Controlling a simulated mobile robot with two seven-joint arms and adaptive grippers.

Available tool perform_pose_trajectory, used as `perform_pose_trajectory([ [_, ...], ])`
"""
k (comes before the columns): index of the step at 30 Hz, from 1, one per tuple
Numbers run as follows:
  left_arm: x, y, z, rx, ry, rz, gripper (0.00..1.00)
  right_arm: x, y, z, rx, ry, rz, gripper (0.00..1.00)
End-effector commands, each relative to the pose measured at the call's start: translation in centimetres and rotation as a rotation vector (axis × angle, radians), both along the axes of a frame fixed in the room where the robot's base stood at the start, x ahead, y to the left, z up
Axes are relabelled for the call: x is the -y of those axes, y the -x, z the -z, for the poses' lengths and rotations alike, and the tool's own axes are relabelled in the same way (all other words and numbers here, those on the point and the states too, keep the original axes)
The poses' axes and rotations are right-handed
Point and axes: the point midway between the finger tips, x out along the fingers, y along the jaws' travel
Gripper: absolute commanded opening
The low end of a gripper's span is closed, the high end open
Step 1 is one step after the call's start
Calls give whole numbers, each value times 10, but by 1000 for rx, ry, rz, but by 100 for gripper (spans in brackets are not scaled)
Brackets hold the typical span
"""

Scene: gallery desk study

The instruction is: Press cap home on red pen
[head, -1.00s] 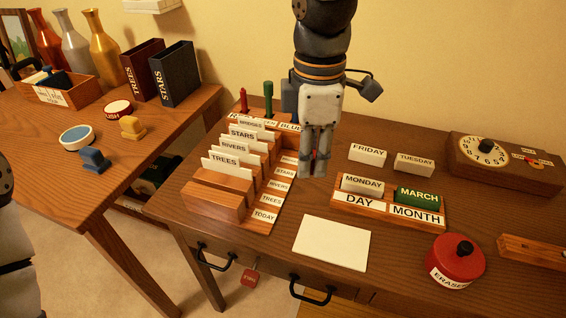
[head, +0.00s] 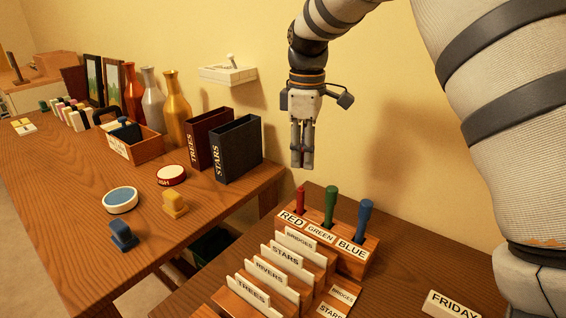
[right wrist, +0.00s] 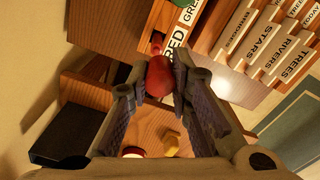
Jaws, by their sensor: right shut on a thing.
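The red pen (head: 300,198) stands upright in the wooden pen holder (head: 371,253), in the slot labelled RED. Its tip also shows in the right wrist view (right wrist: 157,38). My right gripper (head: 302,165) points down just above the red pen. In the right wrist view the gripper (right wrist: 160,82) is shut on a red cap (right wrist: 160,75). The cap looks close to the pen, with the pen beyond it; I cannot tell whether they touch. In the head view the fingers hide the cap. My left gripper is not in view.
A green pen (head: 331,203) and a blue pen (head: 364,215) stand right of the red one. The card sorter (head: 226,303) is in front of the holder. The STARS binder (head: 238,150) stands on the left desk, and a wall switch box (head: 228,74) hangs behind.

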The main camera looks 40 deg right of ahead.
Motion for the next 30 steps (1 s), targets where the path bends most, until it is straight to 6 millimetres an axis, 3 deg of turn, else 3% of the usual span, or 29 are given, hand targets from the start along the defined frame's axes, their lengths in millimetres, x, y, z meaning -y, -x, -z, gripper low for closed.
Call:
perform_pose_trajectory([
  [5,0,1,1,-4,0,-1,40,7,1,2,-1,0,19,8],
  [15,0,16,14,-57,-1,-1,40,7,1,45,-7,1,18,8],
  [21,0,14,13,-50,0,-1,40,7,1,58,0,0,17,8],
  [30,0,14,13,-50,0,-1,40,7,0,63,2,1,17,8],
])
